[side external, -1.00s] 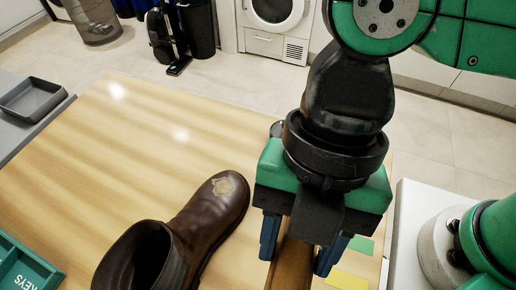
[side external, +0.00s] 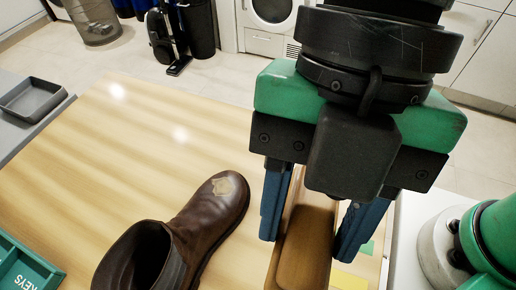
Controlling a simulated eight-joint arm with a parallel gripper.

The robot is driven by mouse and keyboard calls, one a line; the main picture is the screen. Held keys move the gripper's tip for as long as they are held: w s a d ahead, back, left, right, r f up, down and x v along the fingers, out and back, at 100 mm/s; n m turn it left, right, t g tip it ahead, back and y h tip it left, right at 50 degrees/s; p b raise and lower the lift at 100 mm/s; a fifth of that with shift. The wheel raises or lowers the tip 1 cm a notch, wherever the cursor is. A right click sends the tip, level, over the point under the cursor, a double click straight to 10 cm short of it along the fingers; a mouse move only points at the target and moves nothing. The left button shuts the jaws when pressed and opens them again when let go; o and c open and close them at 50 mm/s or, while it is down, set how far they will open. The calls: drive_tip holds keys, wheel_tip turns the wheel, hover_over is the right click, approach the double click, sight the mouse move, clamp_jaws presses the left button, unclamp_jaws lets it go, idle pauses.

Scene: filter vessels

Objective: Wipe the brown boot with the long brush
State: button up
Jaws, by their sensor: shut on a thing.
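The brown boot (side external: 205,222) lies on the wooden table, with its toe pointing up and right and its open shaft at the lower left. A pale tan patch (side external: 223,187) shows on its toe. My gripper (side external: 308,245) is to the right of the boot and apart from it. Its blue fingers are shut on the long brush (side external: 305,238), of which a brown wooden part shows between them. The brush's lower end runs out of the picture, and its bristles are not visible.
The wooden table (side external: 110,160) is clear behind and left of the boot. A teal tray marked KEYS (side external: 28,268) is at the lower left. A grey tray (side external: 35,98) sits at the far left. Green and yellow notes (side external: 346,281) lie right of the brush.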

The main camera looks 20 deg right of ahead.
drive_tip(key=w+a+f+m+t, duration=0.1)
drive_tip(key=w+f+m+t, duration=0.6)
drive_tip(key=w+m, duration=0.8)
drive_tip(key=shift+s+a+f+m+g+y, duration=0.15)
drive_tip(key=shift+s+f+m, duration=0.35)
drive_tip(key=shift+f, duration=0.8)
drive_tip(key=shift+s+f+m+g+y, duration=0.1)
drive_tip(key=shift+s+f+m, duration=0.35)
drive_tip(key=shift+f, duration=0.8)
drive_tip(key=shift+s+a+f+m+g+y, duration=0.15)
drive_tip(key=shift+s+f+m, duration=0.35)
drive_tip(key=shift+f, duration=0.8)
drive_tip(key=shift+w+f, duration=0.25)
drive_tip(key=shift+f, duration=0.1)
clamp_jaws()
drive_tip(key=shift+w+a, duration=1.1)
drive_tip(key=shift+w+a+f, duration=0.15)
drive_tip(key=shift+w+a, duration=0.1)
drive_tip(key=shift+w, duration=0.05)
drive_tip(key=shift+w+a, duration=0.55)
drive_tip(key=shift+s+d, duration=1.6)
drive_tip(key=shift+s, duration=0.1)
drive_tip(key=shift+s+d, duration=0.3)
drive_tip(key=shift+s+d+r, duration=0.1)
drive_tip(key=shift+s+r, duration=0.05)
drive_tip(key=shift+r, duration=0.15)
wheel_tip(320, 180, up, 8)
